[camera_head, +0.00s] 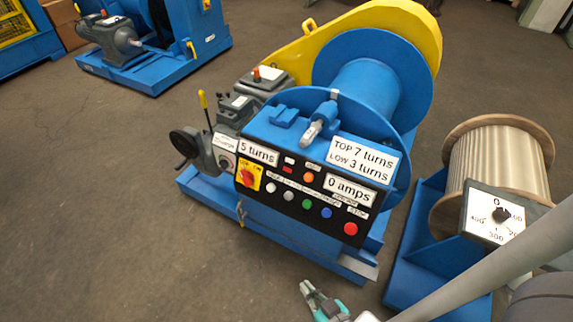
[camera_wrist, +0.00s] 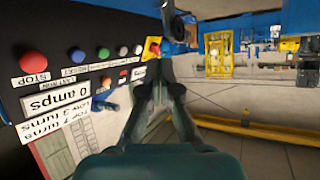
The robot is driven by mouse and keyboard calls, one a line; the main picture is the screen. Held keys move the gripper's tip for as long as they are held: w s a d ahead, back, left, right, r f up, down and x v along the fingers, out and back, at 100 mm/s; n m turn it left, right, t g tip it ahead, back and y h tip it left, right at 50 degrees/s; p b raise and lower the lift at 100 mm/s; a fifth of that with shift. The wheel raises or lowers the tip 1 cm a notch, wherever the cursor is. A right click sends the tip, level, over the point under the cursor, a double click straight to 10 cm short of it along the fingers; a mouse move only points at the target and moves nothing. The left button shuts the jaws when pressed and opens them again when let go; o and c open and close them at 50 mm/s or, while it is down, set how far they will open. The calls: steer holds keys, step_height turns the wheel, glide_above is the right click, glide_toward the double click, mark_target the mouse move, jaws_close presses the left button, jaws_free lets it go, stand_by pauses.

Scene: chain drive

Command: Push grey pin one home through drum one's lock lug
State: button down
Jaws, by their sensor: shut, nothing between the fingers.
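The winch with the blue drum (camera_head: 368,92) stands in the middle of the head view. I cannot tell whether it is drum one. Its lock lug and grey pin one cannot be made out for sure in either view. My gripper (camera_head: 312,298) is low in front of the winch's control panel, apart from it, in the head view. In the wrist view its fingers (camera_wrist: 165,62) are together and empty, with the control panel (camera_wrist: 60,75) upside down to their left.
The panel carries buttons and a red switch (camera_head: 247,178). A rope reel (camera_head: 496,165) in a blue stand is at the right. A second blue winch (camera_head: 190,58) is at the back left. The floor (camera_head: 80,210) at left is clear.

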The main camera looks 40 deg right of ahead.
steer(key=w+d+f+m+h, duration=0.1)
steer(key=w+d+m+h, duration=0.3)
steer(key=w, duration=0.5)
steer(key=m+g+h, duration=0.6)
steer(key=m+h, duration=0.5)
steer(key=m, duration=0.4)
glide_toward(302, 146)
steer(key=d, duration=0.1)
steer(key=shift+x, duration=3)
steer(key=shift+x, duration=1.3)
steer(key=shift+w+a+r, duration=0.1)
steer(key=shift+a, duration=0.05)
steer(key=v, duration=1.4)
steer(key=shift+a+r, duration=0.15)
steer(key=shift+a, duration=0.2)
